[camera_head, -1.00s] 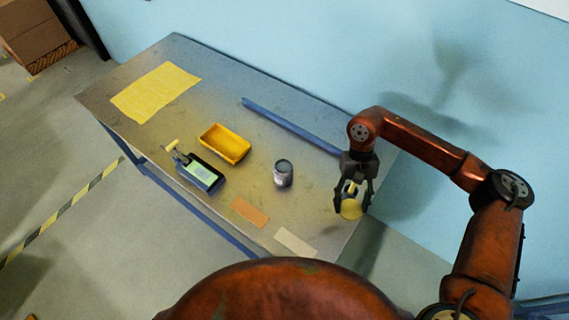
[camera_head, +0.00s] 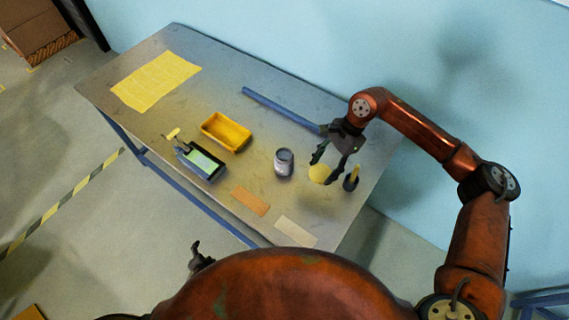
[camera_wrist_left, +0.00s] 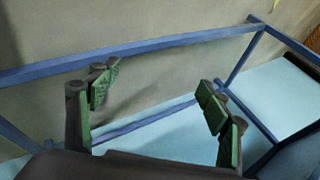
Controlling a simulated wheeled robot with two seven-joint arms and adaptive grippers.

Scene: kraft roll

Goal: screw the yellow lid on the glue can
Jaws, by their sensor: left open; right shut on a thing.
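The glue can (camera_head: 284,164) is a small grey can with a dark top, upright on the table right of centre. The round yellow lid (camera_head: 319,174) is at the fingertips of my right gripper (camera_head: 329,169), just right of the can and apart from it. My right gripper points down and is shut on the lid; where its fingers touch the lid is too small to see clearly. My left gripper (camera_head: 197,250) is off the table's front edge, low in the head view. In the left wrist view its fingers (camera_wrist_left: 155,88) are spread with nothing between them.
The metal table (camera_head: 150,75) holds a yellow bin (camera_head: 226,132), a dark tray with a green panel (camera_head: 201,160), a yellow sheet (camera_head: 156,80), a blue bar (camera_head: 282,110) and two flat strips (camera_head: 250,201). A yellow-handled item (camera_head: 353,178) stands right of the lid.

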